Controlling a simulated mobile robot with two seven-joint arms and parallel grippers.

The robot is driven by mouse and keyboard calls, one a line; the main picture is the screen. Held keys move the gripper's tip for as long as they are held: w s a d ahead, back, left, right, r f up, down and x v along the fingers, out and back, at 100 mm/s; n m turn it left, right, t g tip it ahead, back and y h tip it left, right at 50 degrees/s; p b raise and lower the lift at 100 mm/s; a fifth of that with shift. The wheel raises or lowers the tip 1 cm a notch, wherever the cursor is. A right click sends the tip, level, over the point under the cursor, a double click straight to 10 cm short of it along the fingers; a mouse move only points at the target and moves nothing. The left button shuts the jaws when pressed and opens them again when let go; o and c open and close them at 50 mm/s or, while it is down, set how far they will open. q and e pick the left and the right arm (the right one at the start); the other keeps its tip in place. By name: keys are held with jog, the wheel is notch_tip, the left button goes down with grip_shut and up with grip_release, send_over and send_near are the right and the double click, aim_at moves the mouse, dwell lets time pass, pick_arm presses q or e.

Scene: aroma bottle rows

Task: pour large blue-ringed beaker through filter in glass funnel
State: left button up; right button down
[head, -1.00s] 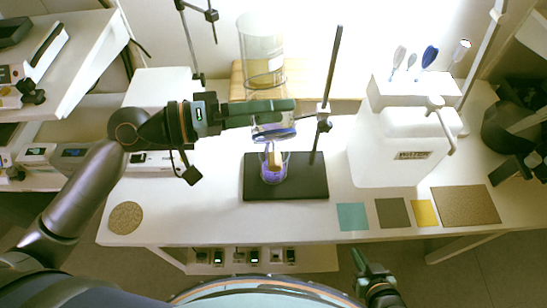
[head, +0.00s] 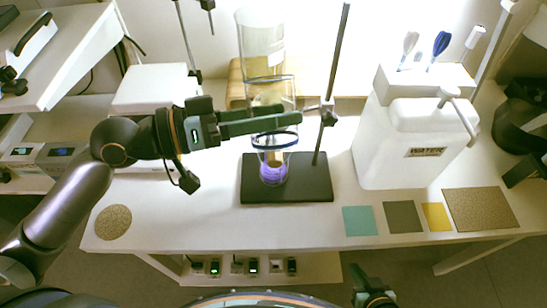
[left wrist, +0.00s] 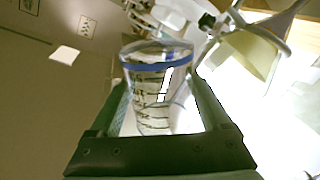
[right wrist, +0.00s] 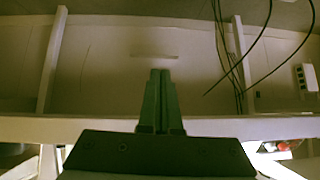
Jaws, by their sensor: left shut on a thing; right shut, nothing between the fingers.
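My left gripper (head: 290,116) is shut around the large blue-ringed beaker (head: 275,138), above the dark stand base. The beaker is tipped, its blue-ringed mouth low and toward me. In the left wrist view the clear, graduated beaker (left wrist: 155,90) sits between both fingers (left wrist: 160,95). Below it stands a small glass vessel with purple liquid (head: 273,175). A tan piece, perhaps the filter (head: 274,158), shows between them; the glass funnel cannot be clearly made out behind the beaker. My right gripper (head: 357,270) is shut and empty, low in front of the table; its fingers (right wrist: 160,75) touch.
The stand's slanted rod (head: 334,80) and clamp (head: 327,112) are just right of the beaker. A tall glass cylinder (head: 260,35) stands behind. A white canister (head: 400,150) is at right, with flat coloured squares (head: 402,217) in front.

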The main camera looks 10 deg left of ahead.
aim_at(259, 141)
pick_arm(q)
jog(key=shift+s+d+f+m+b, duration=0.1)
jog(key=shift+s+f+m+b, duration=0.2)
jog(key=shift+f+m+b, duration=0.4)
jog(key=shift+s+r+m, duration=0.1)
jog(key=shift+r+m, duration=0.2)
jog(key=shift+m, duration=0.1)
pick_arm(e)
jog(key=shift+w+a+y, duration=0.3)
jog(key=shift+w+a, duration=0.6)
jog(key=shift+a, duration=0.25)
jog(key=shift+f, duration=0.1)
pick_arm(q)
jog(key=shift+s+d+f+m+b, duration=0.15)
jog(key=shift+m+b, duration=0.15)
jog(key=shift+b, duration=0.3)
jog(key=shift+s+f+m+b, duration=0.15)
jog(key=shift+s+m+b, duration=0.15)
jog(key=shift+m+b, duration=0.3)
jog(key=m+p, duration=0.1)
jog(key=s+m+p, duration=0.1)
jog(key=shift+d+r+t+p, duration=0.25)
jog(key=shift+r+t+p, duration=0.05)
jog(key=shift+r, duration=0.05)
jog(key=shift+s+f, duration=0.1)
jog(key=shift+f+m, duration=0.1)
jog(key=shift+m, duration=0.2)
pick_arm(e)
jog(key=shift+s+d+r, duration=0.1)
jog(key=shift+d+r, duration=0.15)
